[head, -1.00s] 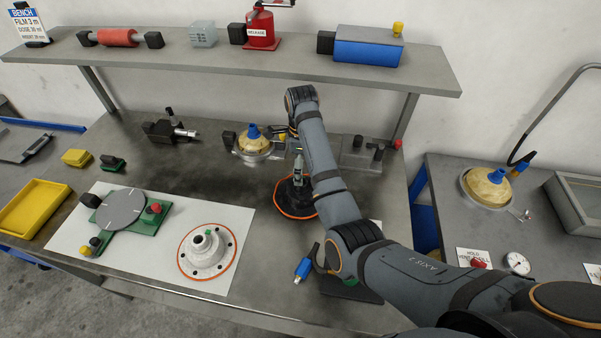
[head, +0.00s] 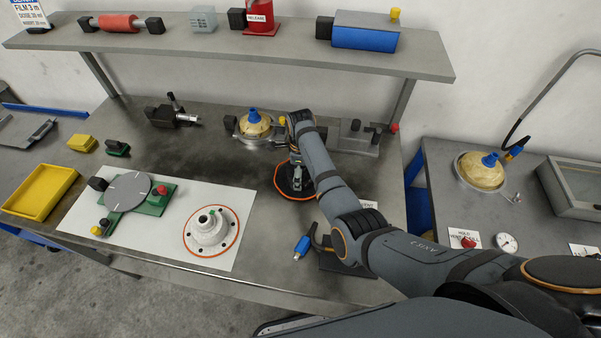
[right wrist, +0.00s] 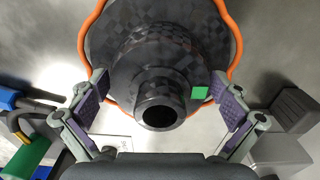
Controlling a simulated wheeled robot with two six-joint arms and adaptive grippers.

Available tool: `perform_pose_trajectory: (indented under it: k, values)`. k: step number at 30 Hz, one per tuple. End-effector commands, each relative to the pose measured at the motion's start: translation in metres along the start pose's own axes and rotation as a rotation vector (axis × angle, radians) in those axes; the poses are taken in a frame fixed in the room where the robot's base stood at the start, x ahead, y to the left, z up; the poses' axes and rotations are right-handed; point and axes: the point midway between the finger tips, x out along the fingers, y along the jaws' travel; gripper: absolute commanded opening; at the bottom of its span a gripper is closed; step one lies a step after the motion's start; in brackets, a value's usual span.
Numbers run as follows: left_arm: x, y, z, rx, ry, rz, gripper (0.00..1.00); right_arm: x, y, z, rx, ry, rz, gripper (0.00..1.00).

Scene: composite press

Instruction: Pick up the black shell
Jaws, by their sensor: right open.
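The black shell (head: 283,172) is a dark, round flanged piece with an orange rim, on the bench in the head view, partly hidden by my right arm. The right wrist view shows the shell (right wrist: 155,50) close up, with a checkered dark surface, a hollow neck toward the camera and a small green square beside it. My right gripper (head: 297,182) is over the shell. In the wrist view its open fingers (right wrist: 160,102) stand apart on both sides of the neck. I cannot tell whether they touch the shell. My left gripper is not in view.
A white shell (head: 212,230) with an orange rim lies on a white sheet left of the black shell, near a green fixture (head: 153,205). A blue-tipped tool (head: 302,246) lies in front. A yellow-domed pot (head: 255,124) stands behind, beneath a shelf (head: 230,45).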

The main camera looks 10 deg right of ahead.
Motion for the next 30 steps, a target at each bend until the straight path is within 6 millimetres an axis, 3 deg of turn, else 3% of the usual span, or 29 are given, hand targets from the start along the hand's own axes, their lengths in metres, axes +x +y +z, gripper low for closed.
perform_pose_trajectory:
  k: [5, 16, 26, 30]
  values:
    - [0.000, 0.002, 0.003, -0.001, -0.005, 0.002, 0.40, 0.000, 0.000, 0.000, 0.000, 0.000, -0.001, 1.00]
    - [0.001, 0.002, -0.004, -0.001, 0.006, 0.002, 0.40, 0.000, 0.000, 0.000, 0.000, 0.000, 0.000, 0.50]
    - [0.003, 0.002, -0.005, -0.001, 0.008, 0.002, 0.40, -0.004, -0.001, 0.000, 0.000, 0.000, -0.001, 0.50]
    - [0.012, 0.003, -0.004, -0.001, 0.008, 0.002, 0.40, -0.022, -0.002, 0.001, 0.000, -0.002, -0.005, 0.50]
